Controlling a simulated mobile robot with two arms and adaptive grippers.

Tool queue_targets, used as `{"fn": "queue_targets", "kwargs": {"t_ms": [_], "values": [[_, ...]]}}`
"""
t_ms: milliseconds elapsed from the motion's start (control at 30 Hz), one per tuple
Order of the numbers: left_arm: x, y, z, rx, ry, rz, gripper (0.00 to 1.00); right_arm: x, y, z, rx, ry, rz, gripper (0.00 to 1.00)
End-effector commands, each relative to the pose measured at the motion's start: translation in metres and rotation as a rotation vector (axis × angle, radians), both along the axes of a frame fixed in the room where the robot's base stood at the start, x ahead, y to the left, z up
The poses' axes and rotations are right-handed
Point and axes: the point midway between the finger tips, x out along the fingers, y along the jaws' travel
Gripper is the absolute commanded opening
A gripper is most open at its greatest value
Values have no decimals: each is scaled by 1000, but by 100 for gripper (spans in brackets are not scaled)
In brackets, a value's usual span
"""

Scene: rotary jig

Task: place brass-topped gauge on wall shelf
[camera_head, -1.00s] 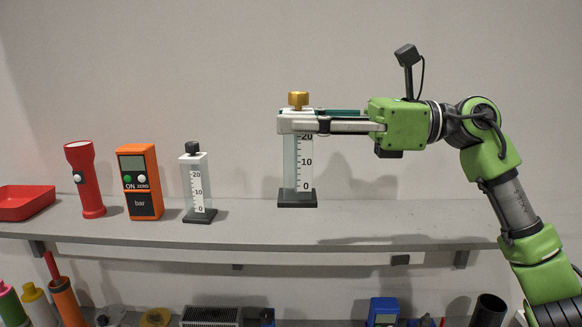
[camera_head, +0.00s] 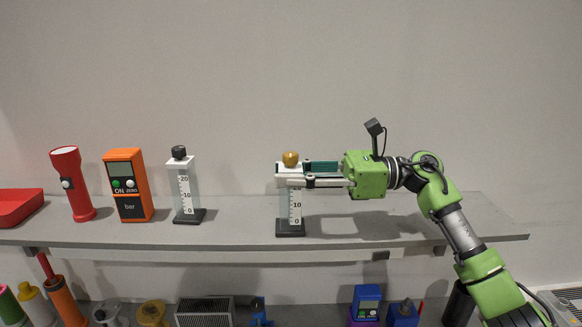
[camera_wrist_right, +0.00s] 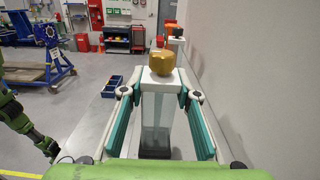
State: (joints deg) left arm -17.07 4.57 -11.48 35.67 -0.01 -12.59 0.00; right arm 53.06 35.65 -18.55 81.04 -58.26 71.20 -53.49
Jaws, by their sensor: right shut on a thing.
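The brass-topped gauge (camera_head: 284,205) is a clear upright column with a white scale, a dark square base and a brass knob. It is at the wall shelf (camera_head: 400,222), right of centre, with its base near the shelf's front edge. I cannot tell if the base touches the surface. My right gripper (camera_head: 291,174) is shut on its white top block from the right. In the right wrist view the gauge (camera_wrist_right: 157,115) stands between the two fingers, brass knob up.
A black-topped gauge (camera_head: 184,190) stands left on the shelf, beside an orange meter (camera_head: 128,186), a red flashlight (camera_head: 72,185) and a red tray (camera_head: 20,207). The shelf is clear between the two gauges. A lower level holds a blue device (camera_head: 367,302) and several tools.

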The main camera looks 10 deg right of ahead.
Motion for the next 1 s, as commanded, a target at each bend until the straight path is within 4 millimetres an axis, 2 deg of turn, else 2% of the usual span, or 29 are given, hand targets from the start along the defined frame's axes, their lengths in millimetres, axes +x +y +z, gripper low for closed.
{"fn": "queue_targets", "kwargs": {"t_ms": [300,333,400,800,867,1000], "values": [[-5,1,-6,2,8,1,0,0,0,-3,2,-2,0,0],[-5,1,-5,2,8,1,0,0,0,-3,0,-1,0,35],[-5,1,-4,2,8,1,0,0,0,-2,0,-1,0,46],[-5,1,0,1,7,1,0,0,0,2,0,-1,0,46],[-4,1,-6,1,6,1,0,0,-6,-2,-1,-1,-3,46],[-4,1,-21,1,5,1,0,-6,-32,-5,-2,-3,-5,46]]}}
